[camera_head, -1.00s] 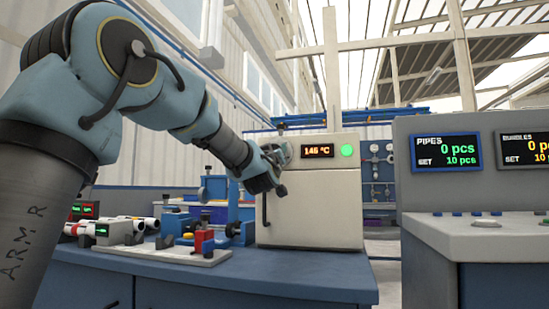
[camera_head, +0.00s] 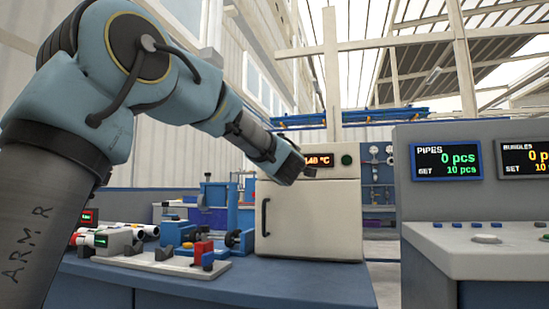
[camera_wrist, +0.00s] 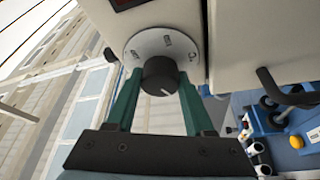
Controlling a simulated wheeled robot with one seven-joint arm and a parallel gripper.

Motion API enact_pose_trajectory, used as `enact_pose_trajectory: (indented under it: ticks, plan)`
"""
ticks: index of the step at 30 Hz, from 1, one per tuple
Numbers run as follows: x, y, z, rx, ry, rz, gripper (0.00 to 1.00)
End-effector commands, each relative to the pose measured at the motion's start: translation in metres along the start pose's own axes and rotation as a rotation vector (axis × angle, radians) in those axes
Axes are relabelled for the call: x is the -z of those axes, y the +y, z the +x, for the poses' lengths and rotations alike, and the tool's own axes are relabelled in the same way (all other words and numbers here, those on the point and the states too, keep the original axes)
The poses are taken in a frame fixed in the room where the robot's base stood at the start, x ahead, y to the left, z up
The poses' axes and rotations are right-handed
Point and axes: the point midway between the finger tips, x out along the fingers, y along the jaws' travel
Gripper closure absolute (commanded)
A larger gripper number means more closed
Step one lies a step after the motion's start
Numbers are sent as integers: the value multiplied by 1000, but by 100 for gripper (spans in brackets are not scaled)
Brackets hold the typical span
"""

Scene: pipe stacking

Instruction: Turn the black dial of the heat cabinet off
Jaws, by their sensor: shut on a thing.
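The heat cabinet (camera_head: 310,222) is a cream box on the blue bench. Its red-lit temperature display (camera_head: 319,160) is partly hidden by my arm, and its round indicator light (camera_head: 346,160) is dark green. In the wrist view the black dial (camera_wrist: 160,74) sits on a round white marked plate (camera_wrist: 152,42), with a pale pointer line towards its lower right. My gripper (camera_wrist: 160,84) has its two green fingers on either side of the dial and is shut on it. In the head view my arm hides the dial.
The cabinet door has a dark vertical handle (camera_head: 265,217). A grey console (camera_head: 480,230) with counters stands at right.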

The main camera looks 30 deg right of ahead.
Motion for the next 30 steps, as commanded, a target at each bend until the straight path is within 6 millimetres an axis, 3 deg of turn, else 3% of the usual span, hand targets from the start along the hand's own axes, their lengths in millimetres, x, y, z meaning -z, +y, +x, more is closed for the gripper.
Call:
enact_pose_trajectory:
  ticks: [10, 25, 26, 30]
  plan:
    - [-1, -1, 0, 51, -2, -117, 100]
    - [-1, -1, 0, 58, -2, -135, 100]
    - [-1, -1, 0, 58, -2, -135, 46]
    - [-1, -1, 0, 57, -1, -135, 30]
